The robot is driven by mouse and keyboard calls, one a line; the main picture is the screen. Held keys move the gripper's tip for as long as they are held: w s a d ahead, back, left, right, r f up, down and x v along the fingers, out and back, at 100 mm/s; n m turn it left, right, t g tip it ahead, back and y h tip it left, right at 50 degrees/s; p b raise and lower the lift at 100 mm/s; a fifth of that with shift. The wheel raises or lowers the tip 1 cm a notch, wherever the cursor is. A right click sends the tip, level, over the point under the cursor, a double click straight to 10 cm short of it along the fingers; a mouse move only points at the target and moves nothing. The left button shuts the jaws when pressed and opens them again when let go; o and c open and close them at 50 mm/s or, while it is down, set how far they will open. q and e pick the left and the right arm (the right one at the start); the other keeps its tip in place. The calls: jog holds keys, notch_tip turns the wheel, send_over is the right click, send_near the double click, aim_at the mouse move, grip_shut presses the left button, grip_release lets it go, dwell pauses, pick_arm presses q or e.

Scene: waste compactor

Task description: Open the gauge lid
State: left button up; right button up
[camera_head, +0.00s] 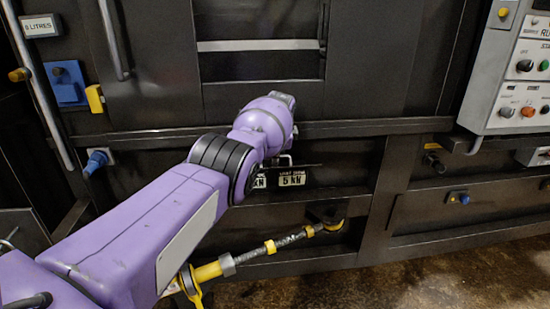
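My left arm comes in from the lower left, and its purple wrist (264,124) is in front of the dark machine panel. My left gripper (284,159) is mostly hidden behind the wrist, so its fingers cannot be made out. Just below it is a dark, thin plate edge (308,166) that looks like the gauge lid. Pale labels, one reading 5 kN (291,179), show right under that edge. The gauge face is not visible. I cannot tell whether the gripper touches the lid. My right gripper is not in view.
A grey control box (512,80) with knobs and buttons hangs at the upper right. A yellow-ended hose (270,247) runs low along the panel. A horizontal rail (370,128) crosses the machine above the labels. Bare floor (430,275) shows at the lower right.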

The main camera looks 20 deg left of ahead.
pick_arm(q)
jog(key=shift+r, duration=0.15)
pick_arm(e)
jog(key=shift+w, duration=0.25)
pick_arm(q)
jog(key=shift+s+d+r, duration=0.1)
jog(key=shift+d+r, duration=0.05)
jog(key=shift+r, duration=0.35)
jog(key=v, duration=1)
jog(key=shift+s+r, duration=0.25)
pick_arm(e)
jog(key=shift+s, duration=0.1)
pick_arm(q)
jog(key=shift+d, duration=0.1)
